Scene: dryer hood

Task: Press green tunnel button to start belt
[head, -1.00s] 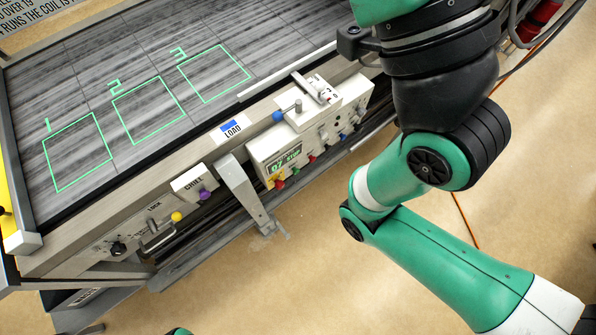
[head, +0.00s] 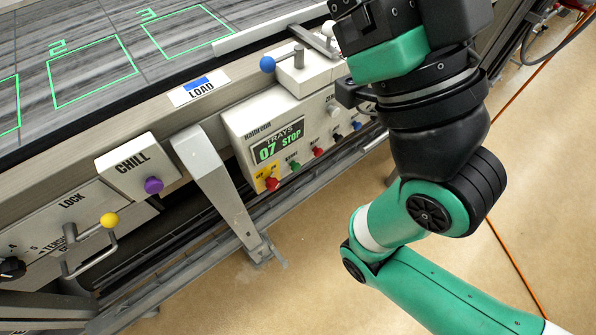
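A small green button (head: 294,166) sits on the lower front of a white control box (head: 240,128) below the belt's edge. A red knob is to its left and another red button to its right. The box's display (head: 278,142) reads "TRAYS 07 STOP". My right gripper's dark body (head: 375,22) shows at the top of the head view, above and right of the green button and apart from it in the picture. Its fingertips cannot be made out. My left gripper is out of view.
The grey belt (head: 100,30) has green outlined slots. A blue-knobbed lever (head: 267,64) stands above the box. A bracket (head: 215,180), a purple CHILL knob (head: 153,186) and a yellow-knobbed LOCK handle (head: 109,220) lie left. Clear floor is in front.

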